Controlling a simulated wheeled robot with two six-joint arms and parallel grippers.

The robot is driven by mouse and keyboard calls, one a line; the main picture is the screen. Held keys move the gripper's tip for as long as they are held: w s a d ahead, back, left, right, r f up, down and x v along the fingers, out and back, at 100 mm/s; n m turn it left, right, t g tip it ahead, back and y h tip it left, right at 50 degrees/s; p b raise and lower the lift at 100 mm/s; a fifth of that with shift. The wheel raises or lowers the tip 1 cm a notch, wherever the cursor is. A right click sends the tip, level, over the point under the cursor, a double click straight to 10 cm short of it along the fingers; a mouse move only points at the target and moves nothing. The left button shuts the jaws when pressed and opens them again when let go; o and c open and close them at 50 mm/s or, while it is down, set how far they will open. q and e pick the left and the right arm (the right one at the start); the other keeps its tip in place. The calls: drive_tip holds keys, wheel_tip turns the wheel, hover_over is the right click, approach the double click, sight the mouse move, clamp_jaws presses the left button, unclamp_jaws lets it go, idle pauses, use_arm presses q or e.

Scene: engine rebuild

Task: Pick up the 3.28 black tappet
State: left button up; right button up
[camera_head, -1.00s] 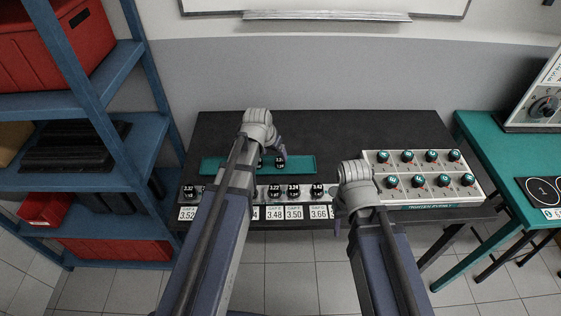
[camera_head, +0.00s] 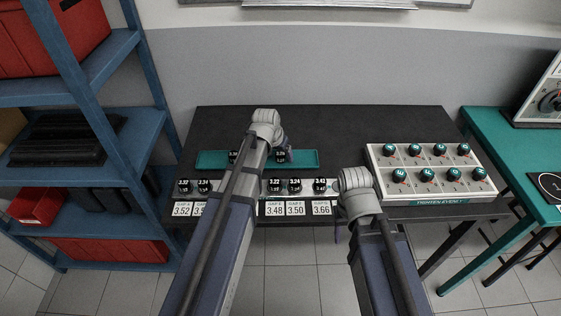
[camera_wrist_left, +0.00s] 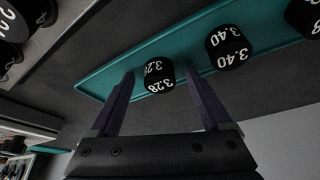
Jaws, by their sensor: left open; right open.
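The black tappet marked 3.28 (camera_wrist_left: 159,76) sits on the teal tray (camera_wrist_left: 107,77) in the left wrist view. My left gripper (camera_wrist_left: 160,95) is open, with its two fingers on either side of the 3.28 tappet; I cannot tell whether they touch it. A black tappet marked 3.40 (camera_wrist_left: 229,47) stands beside it on the tray. In the head view, my left gripper (camera_head: 284,150) is over the right part of the teal tray (camera_head: 305,160). My right gripper (camera_head: 340,222) hangs near the table's front edge, apart from the tray; its fingers are mostly hidden.
A row of black tappets (camera_head: 295,185) with number labels (camera_head: 295,208) lines the front of the black table (camera_head: 340,130). A white box with teal-topped parts (camera_head: 432,200) stands at the right. A blue shelf (camera_head: 140,125) is at the left. The back of the table is clear.

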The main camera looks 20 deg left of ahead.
use_arm(q)
drive_tip(key=shift+r, duration=0.1)
clamp_jaws()
idle(0.6)
